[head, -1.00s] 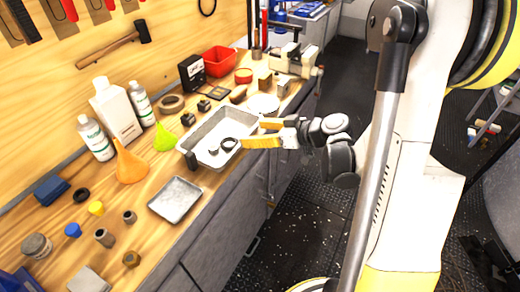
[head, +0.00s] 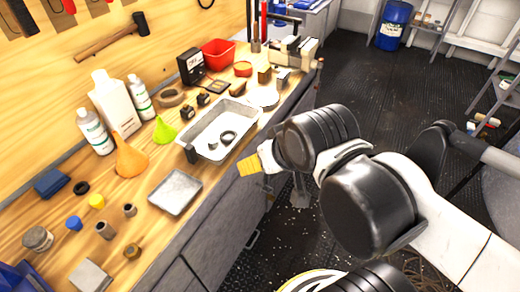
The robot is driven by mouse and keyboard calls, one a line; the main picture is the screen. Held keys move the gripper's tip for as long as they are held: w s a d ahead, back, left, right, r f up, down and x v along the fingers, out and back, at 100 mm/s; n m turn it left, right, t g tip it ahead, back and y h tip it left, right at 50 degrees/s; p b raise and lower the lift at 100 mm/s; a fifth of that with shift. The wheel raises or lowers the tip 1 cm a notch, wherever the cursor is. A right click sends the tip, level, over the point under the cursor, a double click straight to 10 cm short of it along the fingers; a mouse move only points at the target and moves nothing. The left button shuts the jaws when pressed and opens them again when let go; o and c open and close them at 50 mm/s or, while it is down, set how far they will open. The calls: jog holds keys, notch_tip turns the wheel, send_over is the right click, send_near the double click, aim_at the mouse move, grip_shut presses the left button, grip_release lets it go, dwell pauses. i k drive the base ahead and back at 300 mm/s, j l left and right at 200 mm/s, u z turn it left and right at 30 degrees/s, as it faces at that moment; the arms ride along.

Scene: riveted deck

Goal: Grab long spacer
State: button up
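Two small grey-brown hollow cylinders stand on the wooden bench at the lower left in the head view. The taller one (head: 105,230) looks most like the long spacer; the shorter one (head: 130,210) is just to its right. I cannot be sure which is meant. My gripper (head: 252,163), with a yellow finger showing, is off the bench's front edge, right of the metal pan and well to the right of both cylinders. My arm's dark joints hide part of it. I see nothing held, but its opening is not clear.
A metal pan (head: 238,109) with ring parts and a shallow tray (head: 192,178) lie on the bench (head: 140,275). An orange funnel (head: 130,160), green funnel (head: 163,133) and white bottles (head: 115,103) stand behind. A vise (head: 292,50) is at the far end.

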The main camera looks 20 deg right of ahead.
aim_at(102, 228)
jog(key=j+u, duration=0.1)
jog(key=u, duration=0.3)
jog(key=k+j+u, duration=0.1)
jog(key=u, duration=0.3)
jog(key=j+u, duration=0.1)
jog(key=u, duration=0.3)
jog(key=k+z, duration=0.25)
jog(key=k+l+z, duration=0.1)
jog(key=k+z, duration=0.2)
